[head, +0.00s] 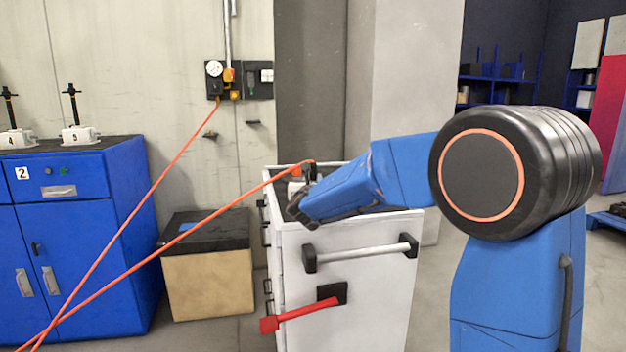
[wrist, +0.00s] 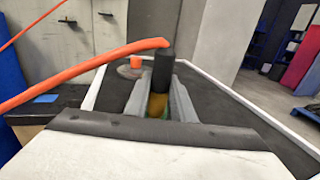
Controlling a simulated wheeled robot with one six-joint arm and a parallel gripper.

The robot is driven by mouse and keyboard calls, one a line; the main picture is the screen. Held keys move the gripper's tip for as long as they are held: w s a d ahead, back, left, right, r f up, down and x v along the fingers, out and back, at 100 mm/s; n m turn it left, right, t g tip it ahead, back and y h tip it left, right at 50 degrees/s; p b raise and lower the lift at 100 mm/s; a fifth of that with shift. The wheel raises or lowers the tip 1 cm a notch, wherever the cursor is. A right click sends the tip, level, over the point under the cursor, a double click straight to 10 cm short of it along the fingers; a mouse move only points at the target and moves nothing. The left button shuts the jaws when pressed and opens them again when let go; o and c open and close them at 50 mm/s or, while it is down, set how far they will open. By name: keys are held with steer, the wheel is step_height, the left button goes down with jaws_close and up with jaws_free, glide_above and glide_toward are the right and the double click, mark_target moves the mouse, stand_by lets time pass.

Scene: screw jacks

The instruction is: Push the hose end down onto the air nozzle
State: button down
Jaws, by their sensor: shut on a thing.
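The orange hose (head: 215,222) runs up from the lower left to my gripper (head: 303,190) above the white cart. In the wrist view, the hose (wrist: 85,67) ends in a black sleeve (wrist: 163,72). My gripper (wrist: 158,100) is shut on this hose end, with a brass-coloured part (wrist: 157,106) low between the grey fingers. A small orange piece (wrist: 135,63) on a round grey base stands on the cart top just behind the left finger, apart from the sleeve in this view. I cannot tell whether it is the air nozzle. The underside of the hose end is hidden.
The white cart (head: 345,285) has a dark top (wrist: 215,95) with a raised pale rim. A red-handled tool (head: 300,314) hangs on its front. A blue cabinet (head: 75,240) and a box (head: 207,280) stand left. The hose's other end meets a wall air unit (head: 228,80).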

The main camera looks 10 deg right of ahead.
steer(key=shift+f, duration=0.5)
stand_by(1.0)
steer(key=c, duration=1.4)
jaws_free()
steer(key=shift+c, duration=0.2)
steer(key=v, duration=1.7)
steer(key=s+d+f+m+g+h, duration=0.2)
steer(key=s+d+f+m+g, duration=0.2)
steer(key=s+d+m, duration=0.55)
steer(key=s+d+f+m+g+h, duration=0.2)
steer(key=s+d+f+m+g, duration=0.25)
steer(key=s+d+m, duration=0.45)
steer(key=s+d+f+m+g+y, duration=0.1)
steer(key=s+f+m+g+y, duration=0.15)
steer(key=s, duration=0.35)
steer(key=s+f+m+g+y, duration=0.1)
steer(key=s+f+m, duration=0.25)
steer(key=s, duration=0.25)
steer(key=s+a+f+m+y, duration=0.4)
steer(key=s+a+m+y, duration=0.1)
steer(key=s+a+m, duration=0.3)
steer(key=shift+s+g, duration=0.3)
steer(key=shift+s, duration=0.35)
